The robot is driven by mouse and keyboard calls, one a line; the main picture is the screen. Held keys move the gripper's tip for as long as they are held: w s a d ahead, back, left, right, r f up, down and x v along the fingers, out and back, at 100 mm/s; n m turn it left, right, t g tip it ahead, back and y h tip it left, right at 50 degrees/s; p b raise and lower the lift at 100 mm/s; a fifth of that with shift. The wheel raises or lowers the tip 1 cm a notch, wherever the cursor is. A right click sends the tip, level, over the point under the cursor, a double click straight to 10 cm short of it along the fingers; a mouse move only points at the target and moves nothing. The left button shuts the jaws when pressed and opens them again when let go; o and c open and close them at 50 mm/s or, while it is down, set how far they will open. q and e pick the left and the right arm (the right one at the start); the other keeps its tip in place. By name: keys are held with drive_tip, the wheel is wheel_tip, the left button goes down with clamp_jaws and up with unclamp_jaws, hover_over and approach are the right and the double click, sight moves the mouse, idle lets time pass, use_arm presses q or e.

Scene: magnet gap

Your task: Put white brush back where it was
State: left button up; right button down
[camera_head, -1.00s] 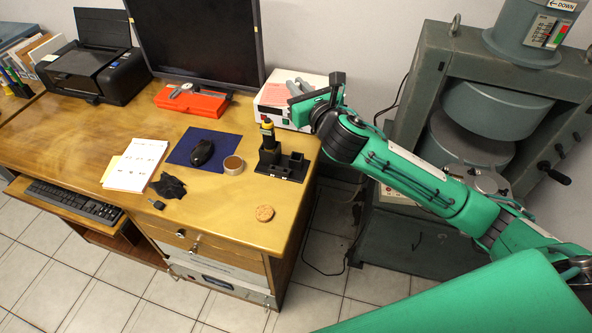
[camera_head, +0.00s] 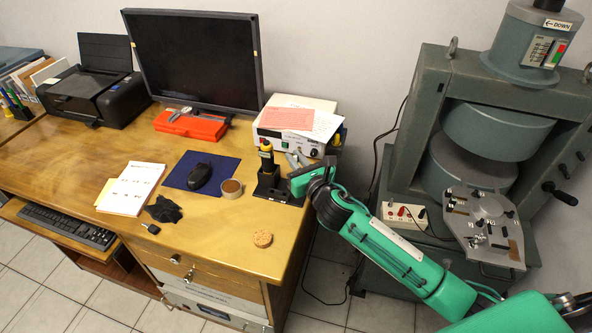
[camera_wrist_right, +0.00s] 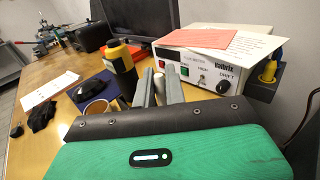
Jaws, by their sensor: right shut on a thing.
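My right gripper (camera_head: 300,160) is at the right edge of the desk, beside the black holder (camera_head: 280,190) and in front of the white instrument box. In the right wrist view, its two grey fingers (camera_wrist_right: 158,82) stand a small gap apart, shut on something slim. I take this to be the white brush, but it is mostly hidden between the fingers and I cannot make out its shape. My left gripper is not in view.
The white instrument box (camera_head: 272,128) with papers on top stands behind the gripper.

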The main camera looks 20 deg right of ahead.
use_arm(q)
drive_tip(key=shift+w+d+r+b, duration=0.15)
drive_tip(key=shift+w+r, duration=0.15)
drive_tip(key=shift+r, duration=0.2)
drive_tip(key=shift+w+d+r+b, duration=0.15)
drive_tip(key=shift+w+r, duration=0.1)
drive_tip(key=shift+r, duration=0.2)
use_arm(e)
drive_tip(key=shift+f, duration=1.65)
drive_tip(key=c, duration=1.9)
unclamp_jaws()
drive_tip(key=shift+f, duration=0.1)
drive_tip(key=o, duration=0.4)
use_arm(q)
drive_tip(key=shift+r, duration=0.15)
use_arm(e)
drive_tip(key=shift+o, duration=0.2)
